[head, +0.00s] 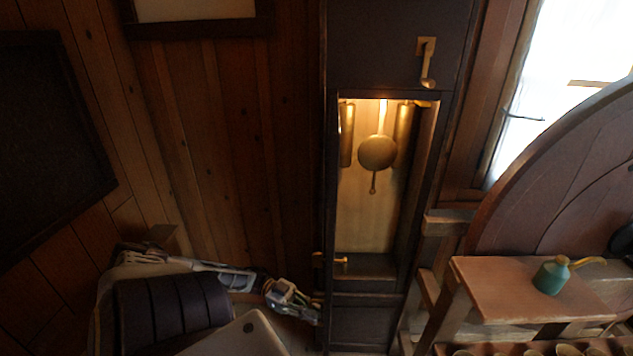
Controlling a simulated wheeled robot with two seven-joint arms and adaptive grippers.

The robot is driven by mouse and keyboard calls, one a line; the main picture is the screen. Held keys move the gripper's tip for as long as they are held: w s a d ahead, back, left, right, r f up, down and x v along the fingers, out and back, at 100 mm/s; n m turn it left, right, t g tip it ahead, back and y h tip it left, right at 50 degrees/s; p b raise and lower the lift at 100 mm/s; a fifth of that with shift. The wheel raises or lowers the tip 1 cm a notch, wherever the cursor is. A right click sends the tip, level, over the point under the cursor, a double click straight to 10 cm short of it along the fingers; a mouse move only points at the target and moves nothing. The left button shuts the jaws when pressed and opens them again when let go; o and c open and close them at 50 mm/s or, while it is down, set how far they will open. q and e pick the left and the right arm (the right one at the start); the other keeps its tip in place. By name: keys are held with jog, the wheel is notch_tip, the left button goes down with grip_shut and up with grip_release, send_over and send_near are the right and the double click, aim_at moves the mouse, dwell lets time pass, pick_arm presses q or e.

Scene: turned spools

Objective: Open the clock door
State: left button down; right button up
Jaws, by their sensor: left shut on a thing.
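The tall dark clock case (368,313) stands in the middle of the head view. Its lit, pale interior shows a round brass pendulum (377,152) between brass weights. The clock door (326,200) appears as a narrow dark upright strip along the left of this opening, with small brass fittings (341,262) low on it. How far it stands open is hard to tell. My left gripper (316,315) is at the lower left edge of the clock, shut on what looks like the door's edge. Its fingertips are small and dark, so the exact contact is unclear. My right gripper is out of view.
A brass handle (427,65) sits on the dark panel above the opening. Wood-panelled wall is left of the clock.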

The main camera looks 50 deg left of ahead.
pick_arm(q)
jog(key=shift+a, duration=0.1)
dwell(0.3)
jog(key=c, duration=1.8)
grip_release()
jog(key=shift+v, duration=6.05)
jog(key=shift+f, duration=0.1)
